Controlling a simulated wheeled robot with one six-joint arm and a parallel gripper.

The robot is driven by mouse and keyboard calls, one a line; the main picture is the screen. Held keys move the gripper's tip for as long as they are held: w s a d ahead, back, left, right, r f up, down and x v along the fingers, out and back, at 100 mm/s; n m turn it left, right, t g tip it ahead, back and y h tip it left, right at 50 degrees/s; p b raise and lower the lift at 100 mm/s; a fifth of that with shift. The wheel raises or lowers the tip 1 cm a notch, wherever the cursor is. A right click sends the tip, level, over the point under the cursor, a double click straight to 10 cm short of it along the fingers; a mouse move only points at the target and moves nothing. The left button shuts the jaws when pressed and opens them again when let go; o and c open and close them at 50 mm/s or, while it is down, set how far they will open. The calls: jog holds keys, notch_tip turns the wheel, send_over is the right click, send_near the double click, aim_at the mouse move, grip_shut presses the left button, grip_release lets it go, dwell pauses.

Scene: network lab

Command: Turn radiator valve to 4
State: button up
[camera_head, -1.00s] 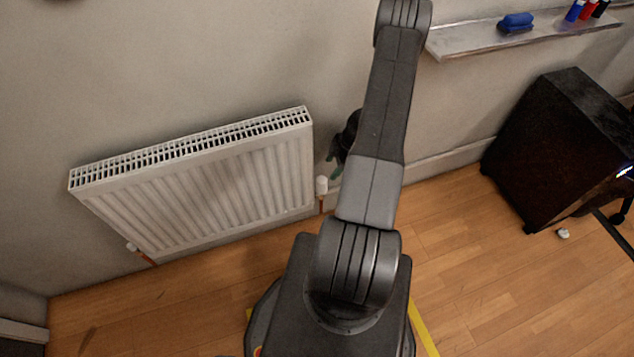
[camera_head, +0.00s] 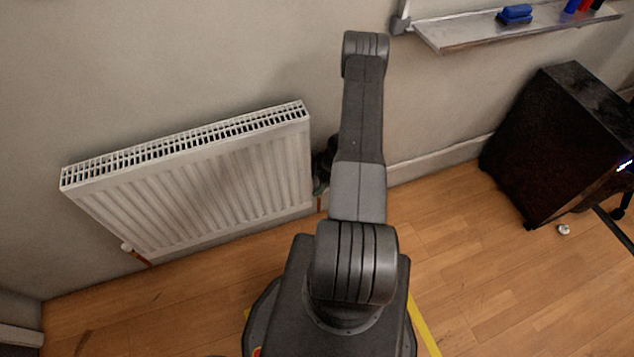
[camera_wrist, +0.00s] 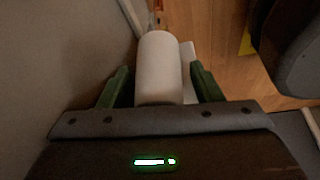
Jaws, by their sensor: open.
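The white radiator (camera_head: 195,185) hangs on the wall, left of my arm in the head view. Its white cylindrical valve (camera_wrist: 159,70) shows in the wrist view, with a copper pipe (camera_wrist: 157,8) beyond it. My gripper (camera_wrist: 162,82) is open, with one green finger on each side of the valve and a visible gap on each side. In the head view my gripper (camera_head: 320,185) shows only in part beside the radiator's right end, and the valve there is hidden behind my gripper and arm. The number set on the valve cannot be read.
The wall runs close along the left of the wrist view. A shelf (camera_head: 480,38) with a blue eraser (camera_head: 514,14) and markers is up to the right. A black cabinet (camera_head: 560,140) stands at the right. Wooden floor (camera_head: 460,240) is clear between.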

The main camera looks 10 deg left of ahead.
jog(key=c, duration=1)
jog(key=shift+m+b, duration=0.3)
jog(key=shift+b, duration=0.1)
jog(key=shift+f+m+t+b, duration=0.1)
jog(key=shift+m+t+b, duration=0.2)
jog(key=shift+m+b, duration=0.25)
jog(key=shift+w+m+b, duration=0.1)
jog(key=shift+m+b, duration=0.25)
jog(key=shift+m, duration=0.2)
jog(key=shift+t, duration=0.3)
jog(key=o, duration=1)
jog(key=shift+r, duration=0.2)
